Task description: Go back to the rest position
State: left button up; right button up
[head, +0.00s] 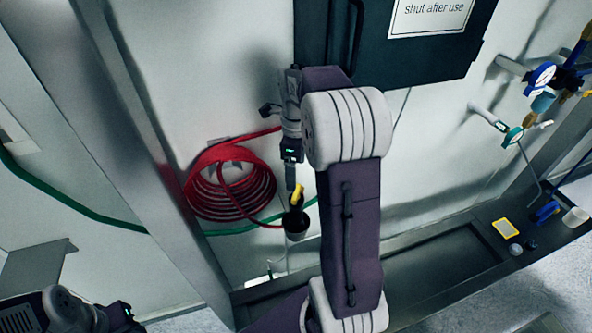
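My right arm rises through the middle of the head view and bends over at the top. Its gripper (291,184) points down in front of the wall, its fingers seen nearly edge-on. Directly below, close to the fingertips, is a yellow-topped dark item (297,198) in or above a small black cup (297,226). I cannot tell whether the fingers touch it. Part of my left arm shows in the bottom left corner, with dark parts near its end (122,318); its fingers cannot be made out.
A coiled red hose (228,185) hangs on the wall left of the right gripper. A dark cabinet (420,50) with a "shut after use" sign is above. Valves (541,77) stick out at right. A dark ledge (430,265) carries a yellow-framed item (505,228) and small containers.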

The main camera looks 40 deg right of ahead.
dwell(0.4)
jog(key=s+a+f+n+b, duration=0.3)
jog(key=a+f+n, duration=0.2)
jog(key=f+n, duration=0.2)
jog(key=s+a+f+n+b, duration=0.4)
jog(key=f+n, duration=0.3)
jog(key=n, duration=0.4)
jog(key=s+a+f+n+t+b, duration=0.1)
jog(key=s+a+f+n+b, duration=0.2)
jog(key=a+f+n, duration=0.3)
jog(key=f+n+b, duration=0.1)
jog(key=n, duration=0.2)
jog(key=shift+s+a+f+n, duration=0.15)
jog(key=shift+s+a+n, duration=0.1)
jog(key=shift+n, duration=0.15)
